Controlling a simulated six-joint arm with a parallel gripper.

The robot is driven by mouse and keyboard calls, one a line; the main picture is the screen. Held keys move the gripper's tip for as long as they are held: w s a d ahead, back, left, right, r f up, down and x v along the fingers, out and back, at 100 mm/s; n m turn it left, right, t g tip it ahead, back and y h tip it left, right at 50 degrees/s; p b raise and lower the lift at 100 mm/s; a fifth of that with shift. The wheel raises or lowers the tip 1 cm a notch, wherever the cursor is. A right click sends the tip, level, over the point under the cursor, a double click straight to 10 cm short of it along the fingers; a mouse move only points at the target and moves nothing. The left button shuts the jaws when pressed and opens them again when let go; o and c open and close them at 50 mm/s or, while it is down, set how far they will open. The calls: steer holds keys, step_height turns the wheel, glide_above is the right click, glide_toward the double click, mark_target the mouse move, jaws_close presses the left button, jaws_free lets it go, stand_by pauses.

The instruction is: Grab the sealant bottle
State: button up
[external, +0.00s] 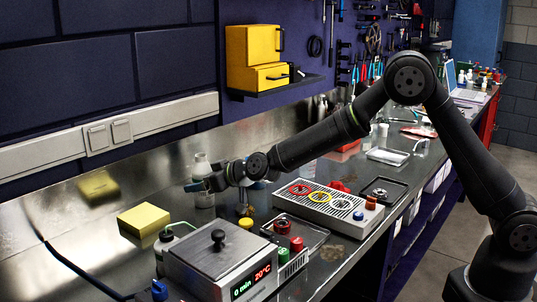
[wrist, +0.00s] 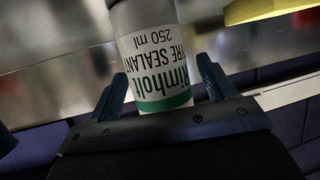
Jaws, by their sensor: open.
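The sealant bottle (external: 202,170) is white with a green band and stands upright on the steel bench near the back wall. In the wrist view the bottle (wrist: 155,60) shows its label, "Rimholt tyre sealant 250 ml", upside down. My gripper (external: 200,185) is at the bottle in the external view. In the wrist view my gripper (wrist: 165,88) is open, with one blue finger on each side of the bottle. A gap shows beside the left finger; on the right the finger looks close to the bottle, and I cannot tell whether it touches.
A yellow block (external: 144,219) lies on the bench left of the bottle. A grey heated box with a display (external: 220,262) stands in front. A tray with coloured rings (external: 328,205) lies to the right. A yellow cabinet (external: 254,57) hangs on the wall above.

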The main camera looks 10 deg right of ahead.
steer(key=c, duration=1.2)
steer(key=shift+r, duration=0.25)
steer(key=shift+r, duration=4.5)
steer(key=shift+r, duration=0.15)
